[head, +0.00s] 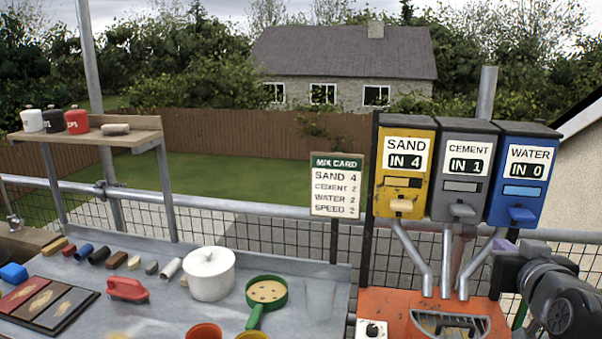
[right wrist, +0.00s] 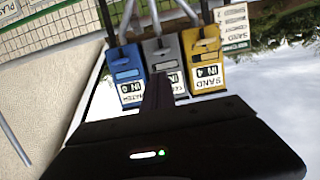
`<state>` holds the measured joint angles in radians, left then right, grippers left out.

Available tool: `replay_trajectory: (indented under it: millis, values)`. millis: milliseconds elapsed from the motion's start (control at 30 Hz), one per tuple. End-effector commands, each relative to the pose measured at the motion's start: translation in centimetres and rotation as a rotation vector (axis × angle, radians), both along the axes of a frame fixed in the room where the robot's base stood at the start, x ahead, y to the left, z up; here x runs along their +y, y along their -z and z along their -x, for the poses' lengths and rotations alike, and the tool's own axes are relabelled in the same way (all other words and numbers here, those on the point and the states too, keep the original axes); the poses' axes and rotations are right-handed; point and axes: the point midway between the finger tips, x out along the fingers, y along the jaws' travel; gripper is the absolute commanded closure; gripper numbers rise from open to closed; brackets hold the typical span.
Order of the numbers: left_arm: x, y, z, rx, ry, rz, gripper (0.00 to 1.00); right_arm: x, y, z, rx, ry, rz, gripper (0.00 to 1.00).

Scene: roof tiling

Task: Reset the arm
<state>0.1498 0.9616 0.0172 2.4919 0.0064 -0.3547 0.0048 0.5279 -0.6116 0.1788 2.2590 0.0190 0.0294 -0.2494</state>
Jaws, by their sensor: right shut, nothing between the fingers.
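My right gripper (head: 503,248) is at the right of the head view, shut and empty, just below the blue water dispenser (head: 523,175). In the right wrist view its closed fingers (right wrist: 158,92) point toward the dispensers, which appear upside down. The grey cement dispenser (head: 464,170) reads IN 1, the yellow sand dispenser (head: 405,165) reads IN 4, and the water dispenser reads IN 0. I cannot tell whether the fingers touch a lever. My left gripper is out of view.
An orange mixer (head: 392,306) with a dial (head: 372,330) stands under the chutes. The mix card (head: 336,186) lists sand 4, cement 2, water 2, speed 2. A white pot (head: 209,273), green pan (head: 267,291) and red tool (head: 127,289) sit on the grey table.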

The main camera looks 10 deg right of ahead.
Motion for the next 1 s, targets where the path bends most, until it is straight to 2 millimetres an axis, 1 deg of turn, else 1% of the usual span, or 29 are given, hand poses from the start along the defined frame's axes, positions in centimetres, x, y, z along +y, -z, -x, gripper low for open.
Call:
replay_trajectory:
  millis: [67,100,167,200,367,467,567,667,767,867,900,967,1000]
  values:
    - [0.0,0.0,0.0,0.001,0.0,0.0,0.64,-0.1,-0.2,0.0,-0.012,0.006,-0.012,1.0]
    - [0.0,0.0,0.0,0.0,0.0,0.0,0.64,-0.2,-0.6,-0.1,-0.039,0.015,-0.022,1.0]
    - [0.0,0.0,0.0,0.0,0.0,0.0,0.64,-0.4,-0.4,-0.2,-0.064,0.029,-0.041,1.0]
    - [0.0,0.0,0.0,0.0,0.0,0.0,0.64,-0.5,0.4,-0.5,-0.06,0.031,-0.06,1.0]
    - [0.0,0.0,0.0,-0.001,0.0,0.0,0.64,-0.4,3.3,-1.7,-0.036,0.027,-0.109,1.0]
    - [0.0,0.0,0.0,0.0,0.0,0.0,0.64,-0.1,5.7,-2.6,-0.01,0.018,-0.145,1.0]
    - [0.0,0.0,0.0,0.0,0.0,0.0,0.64,0.6,8.8,-3.7,0.026,0.006,-0.19,1.0]
    - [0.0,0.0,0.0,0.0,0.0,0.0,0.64,1.7,12.4,-4.7,0.074,-0.012,-0.238,1.0]
    - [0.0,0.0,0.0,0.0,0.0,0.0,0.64,3.3,17.0,-5.6,0.139,-0.032,-0.295,1.0]
    - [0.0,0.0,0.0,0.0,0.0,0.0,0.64,5.9,23.0,-6.2,0.229,-0.063,-0.362,1.0]
    - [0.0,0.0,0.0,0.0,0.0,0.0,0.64,7.4,25.8,-6.1,0.274,-0.078,-0.394,1.0]
    - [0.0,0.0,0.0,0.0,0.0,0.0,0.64,9.8,30.2,-5.8,0.349,-0.101,-0.438,1.0]
    - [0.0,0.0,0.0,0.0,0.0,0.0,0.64,11.5,33.0,-5.3,0.401,-0.118,-0.465,1.0]
